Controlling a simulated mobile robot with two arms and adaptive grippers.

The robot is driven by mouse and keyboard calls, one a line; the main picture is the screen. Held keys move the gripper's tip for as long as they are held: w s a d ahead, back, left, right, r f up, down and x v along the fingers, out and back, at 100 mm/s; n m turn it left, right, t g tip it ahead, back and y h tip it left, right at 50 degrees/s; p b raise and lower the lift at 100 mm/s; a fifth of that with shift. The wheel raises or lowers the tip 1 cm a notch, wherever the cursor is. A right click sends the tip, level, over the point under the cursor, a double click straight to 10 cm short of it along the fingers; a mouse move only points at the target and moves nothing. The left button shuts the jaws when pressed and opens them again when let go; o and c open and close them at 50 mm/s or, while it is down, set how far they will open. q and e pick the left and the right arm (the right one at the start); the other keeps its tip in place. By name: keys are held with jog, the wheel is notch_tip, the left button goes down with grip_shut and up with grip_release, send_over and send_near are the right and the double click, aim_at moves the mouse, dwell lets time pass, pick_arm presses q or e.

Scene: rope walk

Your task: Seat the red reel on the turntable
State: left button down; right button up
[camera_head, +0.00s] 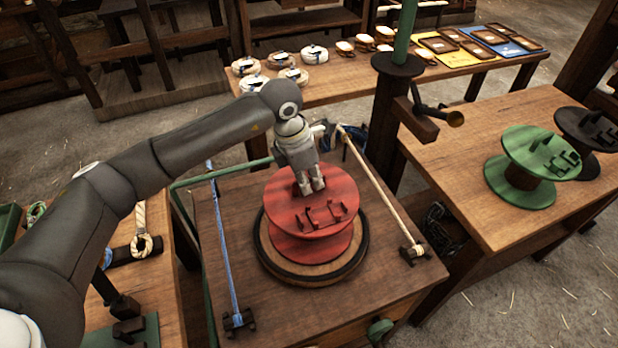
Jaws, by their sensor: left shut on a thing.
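The red reel (285,212) is upright over the round turntable (318,277), which has a wooden top and a dark rim. The reel's lower flange appears to lie inside that rim; I cannot tell whether it is fully down. My right gripper is not in view.
A green reel (532,168) and a dark reel (592,130) stand on the right table (455,170). A dark post with a green pole (404,35) rises behind the turntable. A blue rope (223,245) and a pale rope (380,190) run along either side of the turntable.

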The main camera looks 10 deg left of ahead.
pick_arm(q)
jog(key=c, duration=1.4)
grip_release()
jog(key=shift+f, duration=0.1)
jog(key=shift+f, duration=0.1)
jog(key=shift+w+d+p+v, duration=0.2)
jog(key=shift+p+v, duration=0.35)
jog(key=shift+v, duration=0.6)
jog(key=shift+w+d+p+v, duration=0.1)
jog(key=shift+d+p+v, duration=0.3)
jog(key=shift+v, duration=0.75)
jog(key=shift+w+d+p+v, duration=0.1)
jog(key=shift+p+v, duration=0.55)
jog(key=shift+v, duration=0.5)
jog(key=shift+r, duration=0.25)
